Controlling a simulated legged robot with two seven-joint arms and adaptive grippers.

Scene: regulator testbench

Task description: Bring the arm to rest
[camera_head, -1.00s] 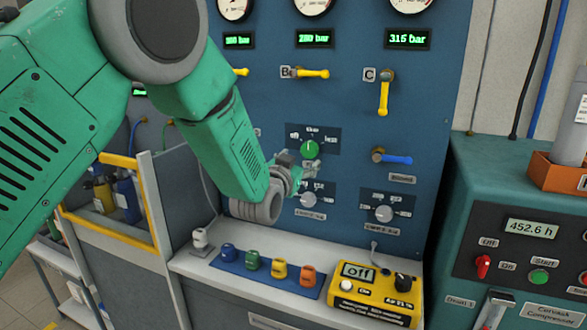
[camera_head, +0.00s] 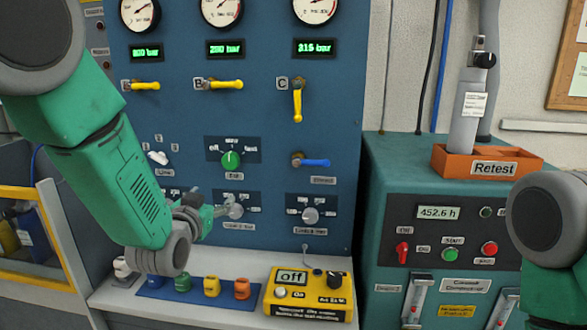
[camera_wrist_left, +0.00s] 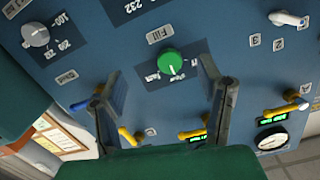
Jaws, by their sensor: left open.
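My left arm reaches in from the left of the head view. Its gripper (camera_head: 215,212) is in front of the blue test panel (camera_head: 262,130), below the green knob (camera_head: 231,160) and close to the left grey knob (camera_head: 236,211). Whether it touches that knob cannot be told. In the left wrist view the two fingers (camera_wrist_left: 165,85) stand wide apart with nothing between them. The green knob (camera_wrist_left: 171,62) shows beyond them, upside down. Part of my right arm (camera_head: 550,235) shows at the right edge of the head view; its gripper is out of view.
Yellow valve handles (camera_head: 298,100) and a blue one (camera_head: 316,162) stick out of the panel. Coloured caps (camera_head: 212,286) and a yellow meter reading "off" (camera_head: 309,292) rest on the ledge below. A teal compressor cabinet (camera_head: 400,160) with an orange "Retest" tray (camera_head: 440,160) stands at right.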

